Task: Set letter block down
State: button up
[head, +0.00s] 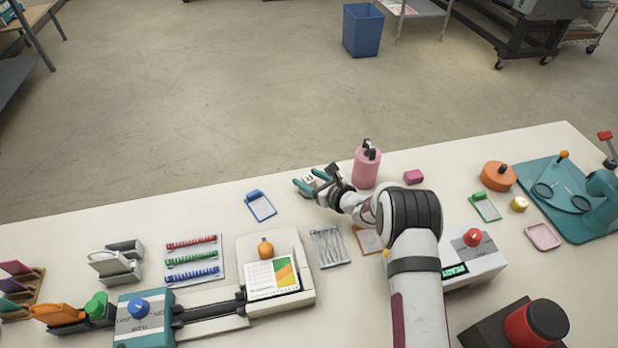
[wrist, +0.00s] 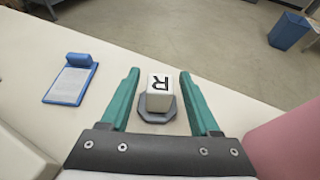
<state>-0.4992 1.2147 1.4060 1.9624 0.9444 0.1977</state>
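The letter block (wrist: 158,99) is a small white cube with a black R on its upper face. It sits on a grey eight-sided base (wrist: 157,128) on the pale table. My gripper (wrist: 161,82) has two teal fingers, one on each side of the block, with a visible gap on both sides. It is open and not touching the block. In the head view my gripper (head: 315,184) is near the table's far edge, and the block (head: 308,179) shows partly between its fingers.
A pink canister (head: 366,169) stands close to the right of my gripper. The table's far edge is close behind. Bare table lies between clipboard and block.

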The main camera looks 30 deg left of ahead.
jog(key=shift+r, duration=0.25)
jog(key=v, duration=1.2)
jog(key=s+d+r+n+g, duration=0.3)
jog(key=s+r+n, duration=0.2)
jog(key=s+r, duration=0.15)
jog(key=s+d+r+n+g, duration=0.2)
jog(key=s+r+n, duration=0.25)
jog(key=r, duration=0.35)
jog(key=s+d+n+h, duration=0.7)
jog(key=s+d+h, duration=0.3)
jog(key=s+d, duration=1)
jog(key=shift+d+h, duration=0.3)
jog(key=shift+d, duration=0.95)
jog(key=shift+n, duration=0.25)
